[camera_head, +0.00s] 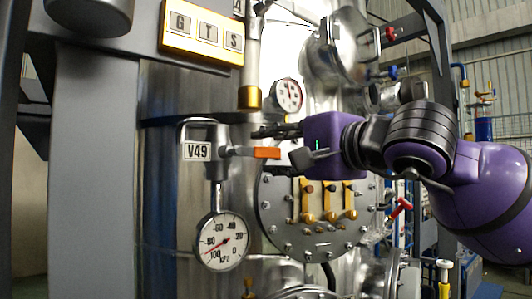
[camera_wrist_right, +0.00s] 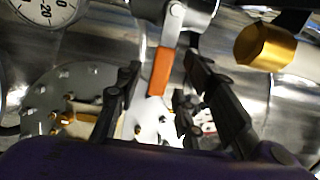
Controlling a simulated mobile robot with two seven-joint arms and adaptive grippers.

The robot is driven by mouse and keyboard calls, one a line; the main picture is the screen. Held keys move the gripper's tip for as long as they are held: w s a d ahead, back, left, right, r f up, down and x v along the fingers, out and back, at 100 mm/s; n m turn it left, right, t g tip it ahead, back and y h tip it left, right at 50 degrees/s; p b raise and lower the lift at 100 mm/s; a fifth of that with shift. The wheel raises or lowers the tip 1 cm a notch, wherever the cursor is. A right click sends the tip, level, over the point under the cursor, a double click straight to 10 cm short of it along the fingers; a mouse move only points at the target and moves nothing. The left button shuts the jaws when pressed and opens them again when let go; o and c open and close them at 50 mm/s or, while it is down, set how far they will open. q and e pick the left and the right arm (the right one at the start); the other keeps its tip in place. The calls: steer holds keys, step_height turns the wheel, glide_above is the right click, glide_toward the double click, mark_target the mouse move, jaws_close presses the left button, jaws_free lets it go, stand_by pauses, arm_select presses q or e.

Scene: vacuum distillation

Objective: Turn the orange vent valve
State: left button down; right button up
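I cannot see contact. My left gripper is not in view.
A pressure gauge (camera_head: 221,241) hangs below the valve. A smaller gauge (camera_head: 288,95) and a brass-ended pipe (camera_head: 250,96) are above. A bolted round flange (camera_head: 276,222) with yellow levers (camera_head: 307,203) is below my right gripper. A grey column (camera_head: 92,180) stands at the left.

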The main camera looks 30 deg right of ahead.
steer(key=shift+w+a, duration=0.1)
steer(key=shift+w, duration=1.15)
jaws_close()
